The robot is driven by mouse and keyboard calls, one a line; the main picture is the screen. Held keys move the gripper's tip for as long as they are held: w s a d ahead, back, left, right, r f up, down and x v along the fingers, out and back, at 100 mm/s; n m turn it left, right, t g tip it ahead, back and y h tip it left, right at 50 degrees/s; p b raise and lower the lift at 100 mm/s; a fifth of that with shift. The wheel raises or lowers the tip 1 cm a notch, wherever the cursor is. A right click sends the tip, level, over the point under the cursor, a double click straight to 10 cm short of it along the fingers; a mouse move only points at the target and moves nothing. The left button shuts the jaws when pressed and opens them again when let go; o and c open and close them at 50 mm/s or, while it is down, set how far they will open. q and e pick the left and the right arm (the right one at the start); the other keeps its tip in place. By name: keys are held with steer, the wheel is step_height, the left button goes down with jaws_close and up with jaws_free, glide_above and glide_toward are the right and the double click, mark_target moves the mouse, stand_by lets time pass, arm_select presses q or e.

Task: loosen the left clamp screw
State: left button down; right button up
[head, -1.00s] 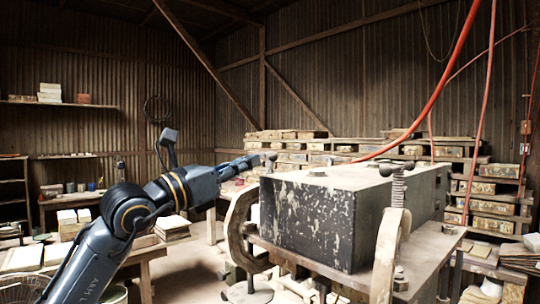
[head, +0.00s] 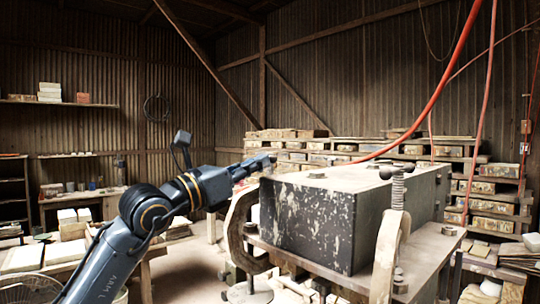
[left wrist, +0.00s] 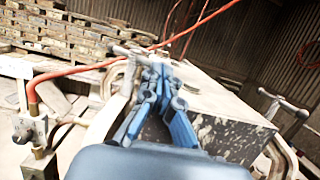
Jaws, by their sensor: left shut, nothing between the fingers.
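The left clamp (head: 238,232) is a worn C-shaped frame at the left end of the dark block. In the left wrist view, its screw has a crossbar handle (left wrist: 128,51) at the top. My left gripper (head: 268,160) reaches in from the left at the height of the screw top and hides most of it in the head view. In the left wrist view, the blue fingers (left wrist: 160,68) are shut and empty, their tips overlapping the handle's right end. I cannot tell whether they touch it. My right gripper is in neither view.
The scuffed dark block (head: 310,220) fills the bench middle. The right clamp (head: 388,250), with its upright screw (head: 398,188), stands at its front right. A red hose (head: 440,95) hangs behind. Stacked pallets (head: 330,150) line the back wall.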

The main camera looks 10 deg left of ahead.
arm_select(q)
steer(key=shift+f+p+x, duration=0.2)
steer(key=shift+p+x, duration=0.15)
steer(key=shift+x, duration=0.9)
steer(key=shift+w+d, duration=0.3)
steer(key=shift+w, duration=0.1)
steer(key=shift+a+f, duration=0.15)
steer(key=shift+f, duration=0.05)
steer(key=shift+s, duration=0.1)
steer(key=shift+s+a+r+b, duration=0.1)
steer(key=shift+s+a+b, duration=0.15)
steer(key=shift+s+b, duration=0.3)
steer(key=s+a+b, duration=0.5)
steer(key=s+a, duration=0.1)
steer(key=s, duration=0.1)
steer(key=shift+s, duration=0.35)
